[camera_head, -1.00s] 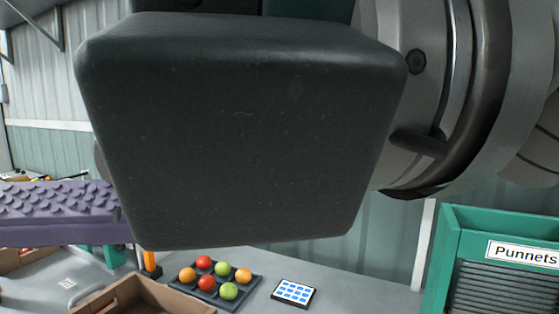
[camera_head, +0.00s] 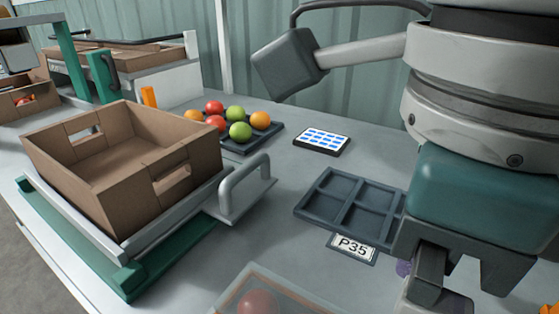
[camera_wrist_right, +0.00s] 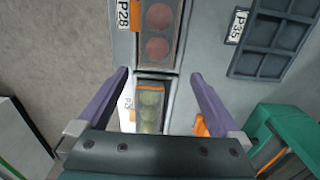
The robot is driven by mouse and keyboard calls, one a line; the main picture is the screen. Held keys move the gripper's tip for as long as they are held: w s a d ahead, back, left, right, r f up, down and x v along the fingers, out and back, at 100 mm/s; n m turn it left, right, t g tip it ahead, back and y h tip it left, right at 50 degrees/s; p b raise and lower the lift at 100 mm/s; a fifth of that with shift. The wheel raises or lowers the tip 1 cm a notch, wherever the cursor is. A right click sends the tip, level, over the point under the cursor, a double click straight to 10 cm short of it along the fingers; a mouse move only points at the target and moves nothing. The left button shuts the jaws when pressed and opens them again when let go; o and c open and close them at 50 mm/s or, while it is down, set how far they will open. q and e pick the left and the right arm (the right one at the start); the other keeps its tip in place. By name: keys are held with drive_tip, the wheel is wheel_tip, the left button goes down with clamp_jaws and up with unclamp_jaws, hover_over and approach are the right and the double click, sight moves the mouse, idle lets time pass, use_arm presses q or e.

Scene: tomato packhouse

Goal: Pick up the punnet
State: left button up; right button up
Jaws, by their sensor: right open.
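A clear punnet with red tomatoes (camera_wrist_right: 158,32) lies beside a P28 label at the top of the right wrist view. One corner of a clear punnet with a red tomato (camera_head: 258,302) shows at the bottom edge of the head view. A second punnet with green tomatoes (camera_wrist_right: 150,108) lies below the red one in the wrist view, between my right fingers in the picture. My right gripper (camera_wrist_right: 158,76) is open, its purple fingers apart with nothing held. In the head view, its fingers are mostly hidden behind its own body. My left gripper is not in view.
A cardboard box (camera_head: 205,150) rests on a metal-and-green stand at left. Behind are a dark tray (camera_head: 237,148) of coloured tomatoes and a blue-patterned pad (camera_head: 322,141). A green container (camera_wrist_right: 300,120) stands at right.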

wheel_tip(320, 180, down, 2)
drive_tip(key=shift+s+f, duration=0.1)
drive_tip(key=shift+s, duration=0.05)
drive_tip(key=f, duration=0.5)
drive_tip(key=shift+a+f, duration=0.3)
drive_tip(key=shift+a, duration=0.05)
drive_tip(key=c, duration=1.2)
drive_tip(key=shift+r, duration=0.1)
drive_tip(key=shift+c, duration=0.3)
